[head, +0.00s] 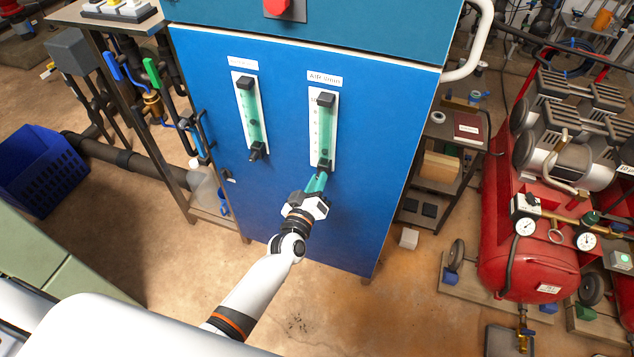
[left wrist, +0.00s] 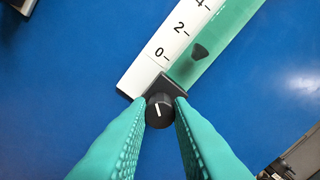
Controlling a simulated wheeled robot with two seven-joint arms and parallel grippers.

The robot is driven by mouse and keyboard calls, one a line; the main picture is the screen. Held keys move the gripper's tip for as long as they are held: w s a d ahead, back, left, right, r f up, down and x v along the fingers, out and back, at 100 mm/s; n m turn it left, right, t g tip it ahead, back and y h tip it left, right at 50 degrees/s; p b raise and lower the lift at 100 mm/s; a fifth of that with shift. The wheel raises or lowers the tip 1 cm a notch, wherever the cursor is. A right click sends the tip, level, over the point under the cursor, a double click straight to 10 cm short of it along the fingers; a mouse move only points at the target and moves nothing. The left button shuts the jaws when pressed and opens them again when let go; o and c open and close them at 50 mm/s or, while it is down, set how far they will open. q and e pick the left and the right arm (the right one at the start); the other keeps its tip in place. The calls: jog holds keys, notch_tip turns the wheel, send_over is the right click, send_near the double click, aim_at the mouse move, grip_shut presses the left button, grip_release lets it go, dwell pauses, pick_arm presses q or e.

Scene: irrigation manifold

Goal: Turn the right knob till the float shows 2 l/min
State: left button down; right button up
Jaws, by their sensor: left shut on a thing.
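The right flowmeter (head: 322,130), labelled AIR l/min, is a white scale with a green tube on the blue cabinet. Its black knob (left wrist: 159,110) sits at the tube's lower end, its white line nearly along the picture's vertical. My left gripper (head: 319,180) has its green fingers on both sides of the knob and is shut on it; the fingers also show in the left wrist view (left wrist: 160,118). In the head view the gripper partly hides the knob. My right gripper is not in view.
A second flowmeter (head: 250,112) with its own knob (head: 257,152) is to the left on the cabinet. A red knob (head: 286,8) is above. A shelf cart (head: 436,170) and red compressor (head: 520,260) stand to the right. The cabinet front around the gripper is clear.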

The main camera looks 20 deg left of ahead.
pick_arm(q)
jog(key=c, duration=1.3)
grip_release()
jog(key=s, duration=1.2)
jog(key=shift+a, duration=0.2)
